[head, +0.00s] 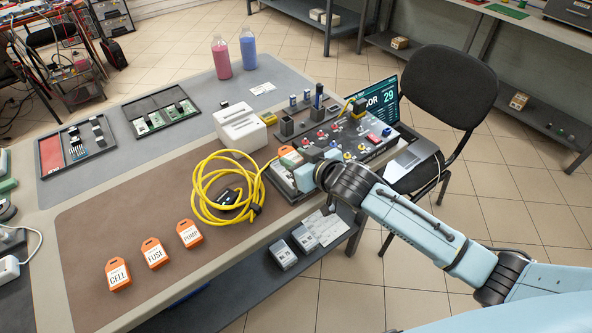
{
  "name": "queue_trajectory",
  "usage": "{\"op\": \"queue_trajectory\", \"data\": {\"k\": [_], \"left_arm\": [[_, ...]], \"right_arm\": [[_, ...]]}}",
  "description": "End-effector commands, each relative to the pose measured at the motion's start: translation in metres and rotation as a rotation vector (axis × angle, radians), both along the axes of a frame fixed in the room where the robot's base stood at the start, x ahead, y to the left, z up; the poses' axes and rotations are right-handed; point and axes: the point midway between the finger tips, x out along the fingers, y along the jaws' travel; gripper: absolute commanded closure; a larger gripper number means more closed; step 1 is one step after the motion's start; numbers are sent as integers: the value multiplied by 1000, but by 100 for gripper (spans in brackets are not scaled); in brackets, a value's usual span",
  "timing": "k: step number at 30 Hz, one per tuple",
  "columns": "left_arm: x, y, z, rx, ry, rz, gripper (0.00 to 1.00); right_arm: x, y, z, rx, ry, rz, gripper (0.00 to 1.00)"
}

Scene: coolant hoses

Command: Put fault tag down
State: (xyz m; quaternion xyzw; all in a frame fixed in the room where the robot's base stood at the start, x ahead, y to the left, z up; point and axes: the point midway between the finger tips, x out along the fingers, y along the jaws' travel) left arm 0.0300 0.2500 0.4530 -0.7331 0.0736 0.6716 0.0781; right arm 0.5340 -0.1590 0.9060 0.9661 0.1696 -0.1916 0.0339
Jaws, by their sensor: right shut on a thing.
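My right gripper (299,164) is at the front left part of the test rig (341,133), its arm coming in from the right. It is shut on an orange tag (287,154), which shows at the rig's left end, partly hidden by the gripper. I cannot tell whether this tag touches the rig. Three more orange tags lie on the brown mat: CELL (118,274), FUSE (154,253) and PUMP (189,233). My left gripper is not in view.
A coiled yellow hose (206,197) lies on the mat beside the rig. A white block (239,127), pink bottle (221,58) and blue bottle (248,48) stand behind. Trays (160,113) are at the back left. A laptop (384,104) and black chair (449,88) are at right.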

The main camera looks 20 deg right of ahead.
Motion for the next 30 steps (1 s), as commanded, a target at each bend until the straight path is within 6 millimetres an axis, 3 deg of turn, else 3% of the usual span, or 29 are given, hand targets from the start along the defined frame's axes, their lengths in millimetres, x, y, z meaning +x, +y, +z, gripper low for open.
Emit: {"op": "queue_trajectory", "data": {"k": [8,19,20,24,30], "left_arm": [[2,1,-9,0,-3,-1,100],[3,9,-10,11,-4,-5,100],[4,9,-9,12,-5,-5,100],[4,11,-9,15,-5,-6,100],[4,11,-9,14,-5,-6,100]], "right_arm": [[-1,0,-36,-1,3,0,84],[-1,0,-40,0,1,0,84],[-1,0,-39,0,1,0,60],[-1,0,-39,-1,1,0,42],[0,0,-39,-1,1,0,41]]}}
